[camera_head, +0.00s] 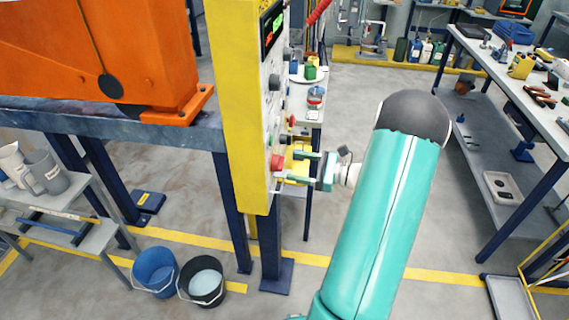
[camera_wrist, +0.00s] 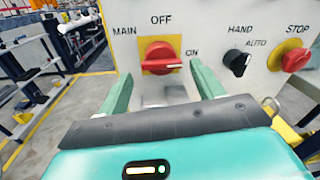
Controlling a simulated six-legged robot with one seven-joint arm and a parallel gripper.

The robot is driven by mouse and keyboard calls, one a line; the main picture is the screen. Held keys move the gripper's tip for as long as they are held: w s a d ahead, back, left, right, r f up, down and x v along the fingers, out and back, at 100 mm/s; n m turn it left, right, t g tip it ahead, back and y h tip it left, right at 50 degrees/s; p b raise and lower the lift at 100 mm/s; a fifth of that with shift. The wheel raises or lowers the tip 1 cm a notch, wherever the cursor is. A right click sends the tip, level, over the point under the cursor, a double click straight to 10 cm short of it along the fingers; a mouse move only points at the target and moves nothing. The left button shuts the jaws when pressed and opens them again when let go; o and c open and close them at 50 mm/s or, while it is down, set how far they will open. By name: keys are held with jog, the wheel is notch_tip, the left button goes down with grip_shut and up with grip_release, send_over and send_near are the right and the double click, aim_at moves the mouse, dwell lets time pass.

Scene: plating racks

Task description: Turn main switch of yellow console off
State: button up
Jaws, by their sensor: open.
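The yellow console (camera_head: 238,110) stands at the centre of the head view, with its pale control face turned to the right. In the wrist view the main switch (camera_wrist: 158,57) is a red rotary knob on a yellow plate, labelled MAIN, OFF and ON. Its white pointer mark points right, toward ON. My gripper (camera_head: 293,167) is at the lower part of the panel. In the wrist view the two green fingers of my gripper (camera_wrist: 158,80) are open, one on each side below the knob. I cannot tell whether they touch it.
A black HAND/AUTO selector (camera_wrist: 238,63) and a red STOP button (camera_wrist: 296,59) sit right of the main switch. A blue bucket (camera_head: 155,270) and a black bucket (camera_head: 203,282) stand on the floor. A workbench (camera_head: 520,95) is at the right, with open floor between.

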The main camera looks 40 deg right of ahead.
aim_at(278, 163)
jog(key=x, duration=0.4)
jog(key=shift+w, duration=0.2)
jog(key=shift+a, duration=0.1)
jog(key=c, duration=0.8)
jog(key=shift+o, duration=0.2)
jog(key=shift+n, duration=0.3)
jog(key=shift+s+f+n+y, duration=0.1)
jog(key=shift+f+n+y, duration=0.15)
jog(key=shift+n, duration=2.8)
jog(key=shift+f+n+y, duration=0.15)
jog(key=shift+n+y, duration=0.15)
jog(key=shift+n, duration=2.7)
jog(key=shift+f+n+y, duration=0.2)
jog(key=shift+n+y, duration=0.05)
jog(key=shift+n, duration=2.8)
